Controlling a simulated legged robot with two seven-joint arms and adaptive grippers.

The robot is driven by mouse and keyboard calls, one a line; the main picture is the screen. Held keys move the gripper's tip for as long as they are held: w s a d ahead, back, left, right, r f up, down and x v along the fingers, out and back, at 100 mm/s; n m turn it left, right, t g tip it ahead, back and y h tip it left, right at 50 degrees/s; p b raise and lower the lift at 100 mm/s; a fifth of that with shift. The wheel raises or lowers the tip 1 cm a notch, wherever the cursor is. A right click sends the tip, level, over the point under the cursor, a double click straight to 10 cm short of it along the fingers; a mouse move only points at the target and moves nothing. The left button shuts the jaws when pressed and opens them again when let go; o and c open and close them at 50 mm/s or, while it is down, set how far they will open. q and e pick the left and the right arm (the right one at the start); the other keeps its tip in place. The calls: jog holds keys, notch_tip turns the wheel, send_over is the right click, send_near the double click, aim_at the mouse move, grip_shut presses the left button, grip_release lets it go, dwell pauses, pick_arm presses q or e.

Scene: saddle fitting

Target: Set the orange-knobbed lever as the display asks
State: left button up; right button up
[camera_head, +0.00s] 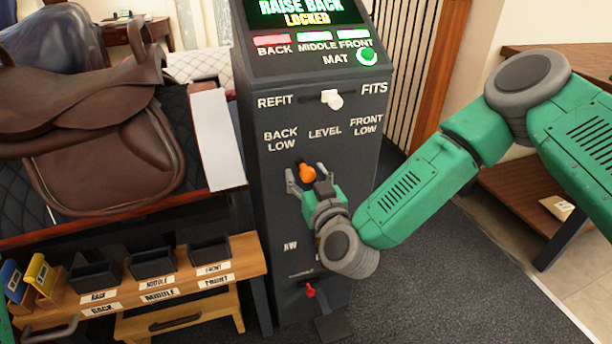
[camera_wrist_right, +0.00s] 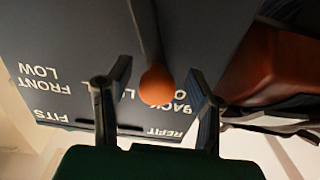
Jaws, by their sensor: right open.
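The dark console (camera_head: 265,215) carries a display (camera_head: 300,12) whose visible text reads "RAISE BACK" and "LOCKED". The orange knob (camera_head: 306,173) of the lever sits below the labels BACK LOW, LEVEL and FRONT LOW, roughly under the gap between BACK LOW and LEVEL. My right gripper (camera_head: 308,179) is open with its fingers on either side of the knob. In the right wrist view the orange knob (camera_wrist_right: 157,86) lies between the two spread fingers of my right gripper (camera_wrist_right: 155,90), with gaps on both sides. My left gripper is not in view.
A white knob (camera_head: 332,99) sits between REFIT and FITS. The BACK light (camera_head: 273,40) is red; the MIDDLE and FRONT lights and the MAT button (camera_head: 367,56) are green. A red knob (camera_head: 310,292) is low on the console. A brown saddle (camera_head: 95,130) and labelled bench (camera_head: 185,285) stand left.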

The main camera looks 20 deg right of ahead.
jog(key=shift+d, duration=0.1)
grip_shut()
jog(key=shift+d+r, duration=0.1)
jog(key=shift+d, duration=0.1)
jog(key=d+m+p, duration=0.1)
jog(key=d+m, duration=0.1)
jog(key=d+r+m+p, duration=0.1)
jog(key=d, duration=0.1)
jog(key=shift+w+d+r+m+p, duration=0.1)
jog(key=shift+m+p, duration=0.2)
jog(key=shift+m, duration=0.1)
jog(key=shift+d+m, duration=0.6)
jog(key=shift+d, duration=0.1)
grip_release()
